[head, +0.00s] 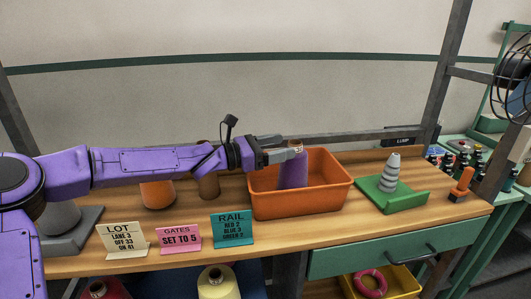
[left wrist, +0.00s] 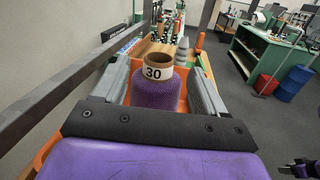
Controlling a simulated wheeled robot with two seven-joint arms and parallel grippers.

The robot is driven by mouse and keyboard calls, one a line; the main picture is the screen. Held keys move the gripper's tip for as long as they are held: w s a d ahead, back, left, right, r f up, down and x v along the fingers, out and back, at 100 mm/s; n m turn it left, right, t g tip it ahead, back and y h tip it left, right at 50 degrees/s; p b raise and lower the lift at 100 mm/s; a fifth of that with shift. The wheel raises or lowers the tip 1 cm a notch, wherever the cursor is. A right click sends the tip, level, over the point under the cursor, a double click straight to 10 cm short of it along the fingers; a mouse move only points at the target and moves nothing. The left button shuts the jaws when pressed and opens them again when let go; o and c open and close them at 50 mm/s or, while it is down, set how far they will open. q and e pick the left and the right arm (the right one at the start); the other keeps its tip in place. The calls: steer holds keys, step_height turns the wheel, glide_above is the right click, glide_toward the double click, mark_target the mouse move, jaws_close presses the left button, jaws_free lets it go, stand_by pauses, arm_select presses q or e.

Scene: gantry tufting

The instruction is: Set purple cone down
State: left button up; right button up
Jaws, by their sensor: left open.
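The purple cone (head: 293,170) stands about upright inside the orange bin (head: 318,203), its top above the rim. In the left wrist view the purple cone (left wrist: 155,92) shows a brown top with a white label reading 30. My left gripper (head: 292,149) is at the cone's upper part. In the left wrist view my left gripper (left wrist: 158,88) has its fingers on both sides of the cone, open, with a gap visible at least on the right side. The cone's base is hidden by the bin wall.
An orange cone (head: 157,194) and a brown cone (head: 208,184) are left of the bin. A green tray (head: 407,203) holding a grey stacked cone (head: 391,172) is to the right.

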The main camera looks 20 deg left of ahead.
arm_select(q)
steer(key=v, duration=0.5)
steer(key=shift+s+a, duration=0.1)
